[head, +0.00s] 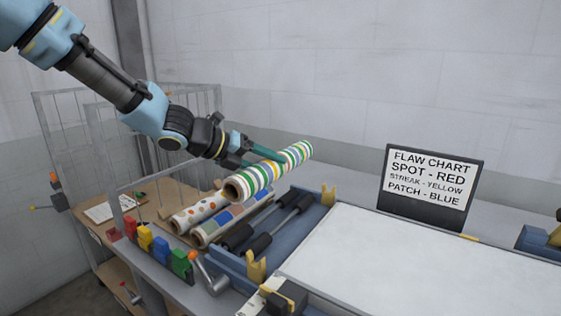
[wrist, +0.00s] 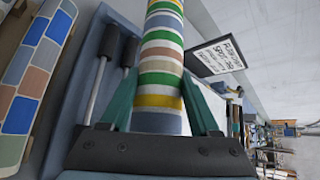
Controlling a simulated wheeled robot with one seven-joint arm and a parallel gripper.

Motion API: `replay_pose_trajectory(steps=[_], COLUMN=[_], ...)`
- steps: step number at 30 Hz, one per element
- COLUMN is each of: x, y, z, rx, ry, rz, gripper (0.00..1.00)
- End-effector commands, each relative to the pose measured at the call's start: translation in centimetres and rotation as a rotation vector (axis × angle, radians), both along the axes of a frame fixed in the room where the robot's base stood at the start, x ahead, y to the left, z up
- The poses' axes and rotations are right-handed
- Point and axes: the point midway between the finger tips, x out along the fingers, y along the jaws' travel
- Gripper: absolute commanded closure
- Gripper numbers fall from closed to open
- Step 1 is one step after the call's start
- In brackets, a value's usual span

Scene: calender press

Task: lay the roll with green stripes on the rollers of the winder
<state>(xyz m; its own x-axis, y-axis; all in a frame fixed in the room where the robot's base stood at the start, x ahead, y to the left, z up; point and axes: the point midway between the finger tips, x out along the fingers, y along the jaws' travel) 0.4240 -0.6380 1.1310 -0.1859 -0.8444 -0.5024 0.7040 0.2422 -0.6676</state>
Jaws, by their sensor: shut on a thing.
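The roll with green stripes (head: 268,172) is held in the air in my gripper (head: 250,158). It is white with green, yellow and blue-grey bands and an open brown core at its near end. In the wrist view the striped roll (wrist: 160,65) lies between the two teal fingers (wrist: 160,108). The winder (head: 318,222) is a blue frame with dark rollers (head: 262,232) and yellow end brackets. The roll is above and slightly behind the winder's rollers, apart from them. Two rollers (wrist: 112,70) also show left of the roll in the wrist view.
A spotted roll (head: 197,212) and a roll with coloured patches (head: 222,226) lie left of the winder. Red, yellow, blue and green blocks (head: 160,248) stand at the front edge. A flaw chart sign (head: 430,180) stands behind the white bed (head: 400,260). Wire racks (head: 80,130) are at left.

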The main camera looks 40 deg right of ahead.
Motion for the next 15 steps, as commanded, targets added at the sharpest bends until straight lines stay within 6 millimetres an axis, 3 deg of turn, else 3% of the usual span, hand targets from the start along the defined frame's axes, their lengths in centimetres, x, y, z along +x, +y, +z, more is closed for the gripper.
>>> replay_pose_trajectory(steps=[15], x=[0.0], y=[0.0], z=[-4.0], rx=[-0.001], ry=[0.000], rz=[0.000], gripper=[1.00])
